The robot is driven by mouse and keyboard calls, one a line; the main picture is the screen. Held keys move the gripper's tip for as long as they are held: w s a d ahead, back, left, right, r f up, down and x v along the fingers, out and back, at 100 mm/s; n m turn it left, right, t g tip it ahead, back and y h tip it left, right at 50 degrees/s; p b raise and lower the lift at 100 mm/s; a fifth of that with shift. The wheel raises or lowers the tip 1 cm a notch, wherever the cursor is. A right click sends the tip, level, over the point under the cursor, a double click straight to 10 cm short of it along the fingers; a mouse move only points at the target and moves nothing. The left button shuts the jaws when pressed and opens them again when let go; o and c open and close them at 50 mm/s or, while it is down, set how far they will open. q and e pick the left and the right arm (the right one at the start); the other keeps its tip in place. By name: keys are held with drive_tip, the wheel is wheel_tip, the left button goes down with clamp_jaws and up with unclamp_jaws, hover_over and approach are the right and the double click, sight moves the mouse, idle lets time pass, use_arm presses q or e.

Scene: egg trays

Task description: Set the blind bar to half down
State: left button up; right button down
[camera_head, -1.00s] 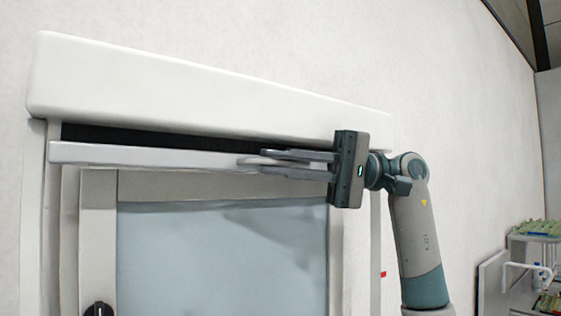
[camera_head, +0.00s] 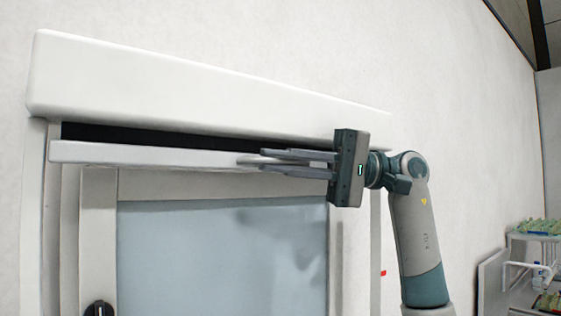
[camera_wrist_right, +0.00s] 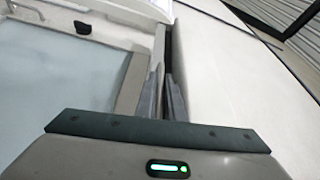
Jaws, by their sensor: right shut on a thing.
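The blind bar (camera_head: 150,156) is a long pale bar just under the white blind housing (camera_head: 200,92), with a narrow dark strip of blind (camera_head: 150,136) between them. My right gripper (camera_head: 264,160) is shut on the bar near its right part, one finger above and one below. In the right wrist view, the gripper's fingers (camera_wrist_right: 162,95) lie on either side of the bar (camera_wrist_right: 160,45). My left gripper is not in view.
Below the bar is a window with a grey-blue pane (camera_head: 220,255) in a pale frame. A dark knob (camera_head: 98,308) sits at the frame's lower left. A shelf with green trays (camera_head: 538,228) stands at the far right.

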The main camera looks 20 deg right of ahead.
idle(0.7)
